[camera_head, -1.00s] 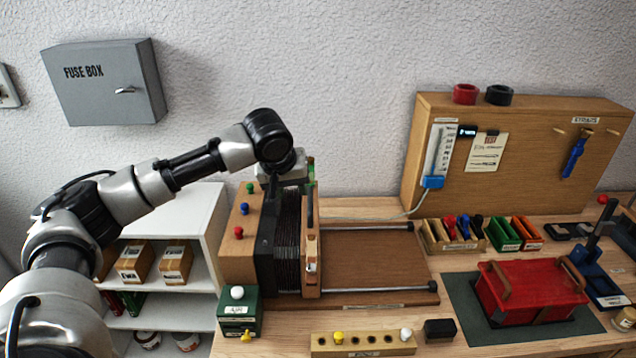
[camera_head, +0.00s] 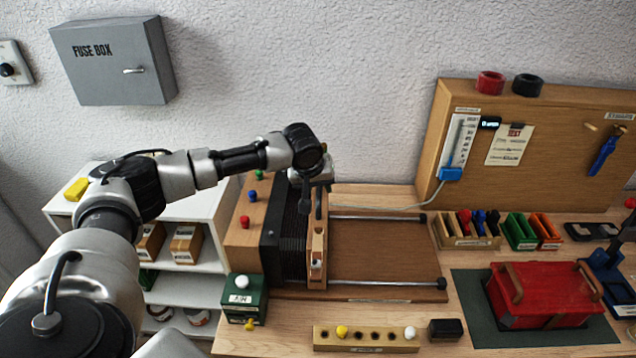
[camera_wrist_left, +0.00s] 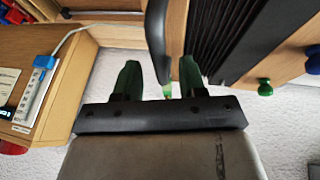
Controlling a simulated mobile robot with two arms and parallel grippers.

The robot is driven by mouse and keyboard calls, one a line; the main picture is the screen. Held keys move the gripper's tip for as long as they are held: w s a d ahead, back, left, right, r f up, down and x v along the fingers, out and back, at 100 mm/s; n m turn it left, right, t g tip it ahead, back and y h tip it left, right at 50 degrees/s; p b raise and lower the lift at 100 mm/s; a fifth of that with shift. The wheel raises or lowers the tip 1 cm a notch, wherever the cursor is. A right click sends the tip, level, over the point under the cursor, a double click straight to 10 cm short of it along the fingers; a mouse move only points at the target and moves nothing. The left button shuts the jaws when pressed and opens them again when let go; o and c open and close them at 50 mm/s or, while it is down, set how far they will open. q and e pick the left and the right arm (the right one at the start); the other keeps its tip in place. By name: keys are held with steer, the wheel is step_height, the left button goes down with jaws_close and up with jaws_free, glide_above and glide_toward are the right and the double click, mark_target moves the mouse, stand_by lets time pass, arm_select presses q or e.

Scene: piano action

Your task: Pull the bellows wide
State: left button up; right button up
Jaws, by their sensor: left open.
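The bellows (camera_head: 294,235) stand folded at the left of a brown wooden base (camera_head: 385,250), between a black-faced wooden block and a wooden end board (camera_head: 317,255). Their dark pleats also show in the left wrist view (camera_wrist_left: 215,35). A black upright handle (camera_wrist_left: 157,40) sits beside the end board. My left gripper (camera_wrist_left: 159,68) is open, its green fingers to either side of the handle's lower end in that view; I cannot tell whether they touch it. In the head view my left wrist hangs over the board's far end and hides the fingertips. My right gripper is out of view.
Two metal rods (camera_head: 380,283) run right from the end board over clear base. A green box (camera_head: 243,299) and a peg strip (camera_head: 366,339) stand in front. A wooden panel (camera_head: 540,150) and a red case (camera_head: 540,295) are to the right.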

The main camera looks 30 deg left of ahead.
arm_select(q)
steer(key=shift+f, duration=0.15)
steer(key=shift+c, duration=0.9)
jaws_close()
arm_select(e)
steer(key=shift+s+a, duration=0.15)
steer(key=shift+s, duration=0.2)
arm_select(q)
steer(key=shift+w, duration=0.1)
steer(key=w+d, duration=0.6)
steer(key=d, duration=0.5)
steer(key=w+d, duration=0.7)
steer(key=d, duration=0.4)
steer(key=shift+w+p, duration=0.2)
steer(key=shift+p, duration=0.2)
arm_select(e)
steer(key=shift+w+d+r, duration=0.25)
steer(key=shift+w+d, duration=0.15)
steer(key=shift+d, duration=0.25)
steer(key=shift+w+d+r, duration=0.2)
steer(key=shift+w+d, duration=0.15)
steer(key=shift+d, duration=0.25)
arm_select(q)
steer(key=shift+a, duration=0.1)
